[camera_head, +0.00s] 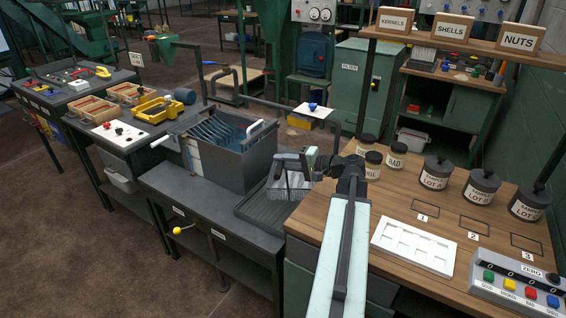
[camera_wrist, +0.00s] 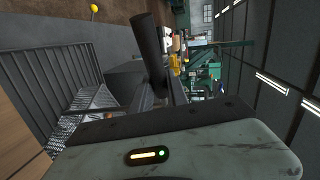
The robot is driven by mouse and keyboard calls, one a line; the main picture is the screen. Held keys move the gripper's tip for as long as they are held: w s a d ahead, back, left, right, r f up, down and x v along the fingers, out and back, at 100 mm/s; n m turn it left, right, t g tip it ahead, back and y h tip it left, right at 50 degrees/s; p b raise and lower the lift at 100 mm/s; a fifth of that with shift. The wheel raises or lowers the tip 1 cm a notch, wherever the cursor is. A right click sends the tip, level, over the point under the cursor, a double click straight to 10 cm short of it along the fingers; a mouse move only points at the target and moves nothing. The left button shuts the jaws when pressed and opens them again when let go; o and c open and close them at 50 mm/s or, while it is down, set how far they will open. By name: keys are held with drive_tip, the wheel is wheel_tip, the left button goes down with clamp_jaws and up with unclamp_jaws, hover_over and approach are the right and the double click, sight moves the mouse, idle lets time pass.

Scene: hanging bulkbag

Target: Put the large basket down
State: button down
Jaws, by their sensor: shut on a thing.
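The large basket (camera_head: 287,185) is a wire-mesh basket with a dark handle, just right of the tank in the head view. My gripper (camera_head: 309,161) is shut on its handle, at the basket's upper right. In the wrist view the thick black handle (camera_wrist: 151,48) runs up from between the jaws, and wire mesh (camera_wrist: 92,101) shows to the left. The basket is over the dark ribbed drain rack (camera_head: 262,210); I cannot tell whether its bottom touches the rack. My gripper and arm hide part of its right side.
A dark tank (camera_head: 252,165) with blue racks inside stands left of the basket. On the right, a wooden bench (camera_head: 405,205) holds labelled jars, dark sample pots (camera_head: 437,172), a white tray (camera_head: 413,248) and a button box (camera_head: 515,287). A yellow-knobbed lever (camera_head: 178,231) sticks out at the front.

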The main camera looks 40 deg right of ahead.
idle(0.4)
drive_tip(key=c, duration=1.2)
unclamp_jaws()
drive_tip(key=shift+f, duration=0.1)
drive_tip(key=shift+s, duration=0.1)
drive_tip(key=p+v, duration=0.1)
drive_tip(key=v, duration=0.6)
drive_tip(key=shift+s+p, duration=0.3)
